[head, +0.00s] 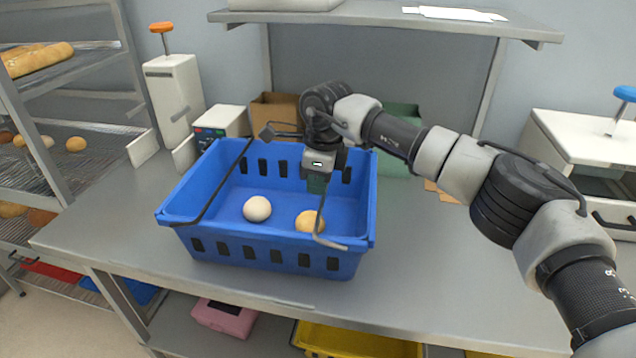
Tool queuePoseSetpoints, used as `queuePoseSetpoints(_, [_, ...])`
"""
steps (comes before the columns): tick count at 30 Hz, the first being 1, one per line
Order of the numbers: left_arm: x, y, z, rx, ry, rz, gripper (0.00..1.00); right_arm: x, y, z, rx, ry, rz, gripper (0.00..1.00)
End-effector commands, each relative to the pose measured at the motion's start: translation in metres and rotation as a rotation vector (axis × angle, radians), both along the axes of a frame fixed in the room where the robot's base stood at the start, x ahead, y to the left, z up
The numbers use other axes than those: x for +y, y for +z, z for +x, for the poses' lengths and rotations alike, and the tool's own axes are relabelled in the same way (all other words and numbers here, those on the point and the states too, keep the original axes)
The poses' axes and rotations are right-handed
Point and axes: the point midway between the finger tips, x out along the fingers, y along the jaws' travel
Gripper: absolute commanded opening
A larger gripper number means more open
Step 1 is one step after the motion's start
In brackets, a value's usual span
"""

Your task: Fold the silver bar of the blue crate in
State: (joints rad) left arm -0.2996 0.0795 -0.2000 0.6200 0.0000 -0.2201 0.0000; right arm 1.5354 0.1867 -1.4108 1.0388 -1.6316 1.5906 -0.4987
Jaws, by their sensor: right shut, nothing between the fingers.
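The blue crate (275,247) stands on the grey metal counter, with two round dough pieces inside, one pale (257,209) and one tan (309,222). A silver bar (319,228) shows at its right part. Its bent front end reaches the front rim near the right corner; its upper part is hidden behind my gripper. A dark bar (222,187) runs along the left part of the crate. My right gripper (317,186) points down over the crate's right half, shut and empty, close to the silver bar; I cannot tell whether they touch. My left gripper is out of view.
A rack with bread (38,58) stands at left. Behind the crate are a white device (222,120), a brown box (275,112) and a green box (402,115). A shelf (390,14) hangs above. The counter (440,270) is clear right of the crate.

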Motion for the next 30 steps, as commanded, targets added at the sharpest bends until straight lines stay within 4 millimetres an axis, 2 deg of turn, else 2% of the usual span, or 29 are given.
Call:
queuePoseSetpoints(14, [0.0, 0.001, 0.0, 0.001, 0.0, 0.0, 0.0, 0.002, -0.003, -0.003, 0.01, 0.005, -0.001, 0.0])
queuePoseSetpoints(17, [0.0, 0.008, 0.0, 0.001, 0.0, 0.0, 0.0, 0.002, 0.009, -0.004, 0.009, 0.005, 0.001, 0.0])
queuePoseSetpoints(22, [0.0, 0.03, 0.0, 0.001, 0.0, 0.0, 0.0, 0.001, 0.049, -0.007, 0.0, 0.002, 0.001, 0.0])
queuePoseSetpoints(24, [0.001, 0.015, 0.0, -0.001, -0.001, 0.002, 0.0, 0.018, 0.051, -0.004, -0.003, 0.004, 0.001, 0.0])
queuePoseSetpoints(30, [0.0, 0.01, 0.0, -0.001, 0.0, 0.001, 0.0, 0.046, 0.081, 0.004, -0.002, -0.001, 0.001, 0.0])
